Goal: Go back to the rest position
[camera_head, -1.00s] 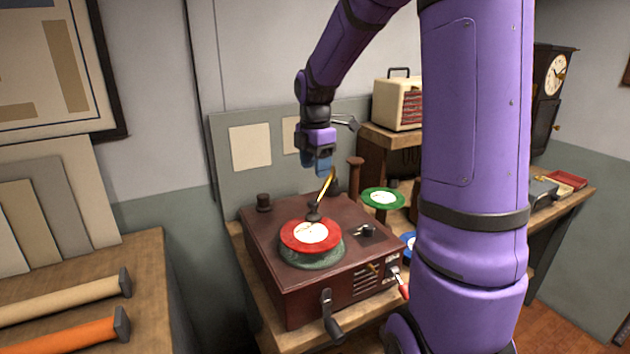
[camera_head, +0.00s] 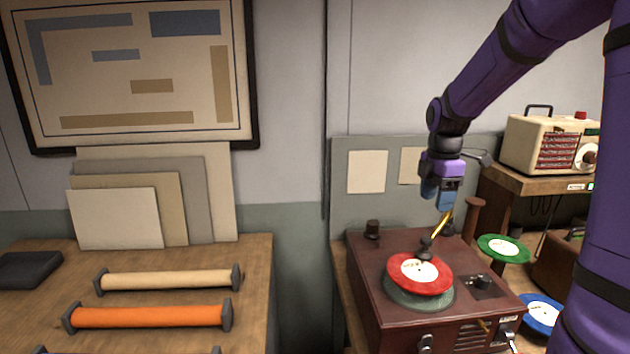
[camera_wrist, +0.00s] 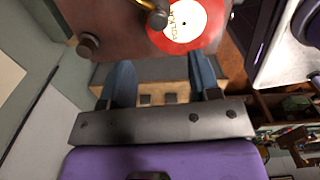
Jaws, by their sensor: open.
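My gripper (camera_head: 440,204) hangs pointing down above the back of the brown record player (camera_head: 369,282), close to the brass tonearm (camera_head: 443,228). In the wrist view its two blue fingers (camera_wrist: 165,84) are spread apart with nothing between them. A red record (camera_head: 420,273) lies on the green turntable platter, and the tonearm's dark head is over the record. Whether the head touches the record I cannot tell. The record also shows at the top of the wrist view (camera_wrist: 196,24).
A green record (camera_head: 503,248) and a blue record (camera_head: 541,312) are right of the player. A cream radio (camera_head: 547,143) sits on a wooden shelf behind. Paper rolls (camera_head: 160,316) lie on the left table (camera_head: 254,270). A grey panel (camera_head: 345,210) stands behind the player.

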